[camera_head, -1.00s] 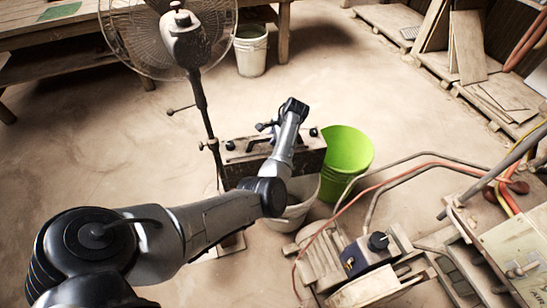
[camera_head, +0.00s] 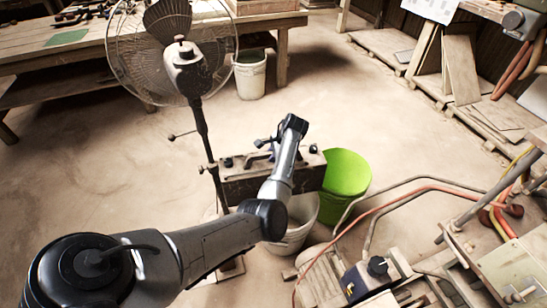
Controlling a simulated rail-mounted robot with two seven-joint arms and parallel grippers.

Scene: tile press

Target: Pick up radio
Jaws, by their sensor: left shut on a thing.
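The radio (camera_head: 236,184) is a worn, brownish box with dark knobs and a handle on top, near the middle of the view. My left gripper (camera_head: 266,153) is at the top of the radio and shut on it, around the handle area. My forearm and wrist cover part of the radio's front and right side. I cannot tell whether the radio rests on something or hangs free. My right gripper is not in view.
A pale bucket (camera_head: 298,232) stands below the radio, and a green bucket (camera_head: 346,174) stands to its right. A standing fan (camera_head: 186,62) is on the left. Hoses and machinery (camera_head: 372,275) fill the lower right. A workbench (camera_head: 60,56) stands behind; the left floor is clear.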

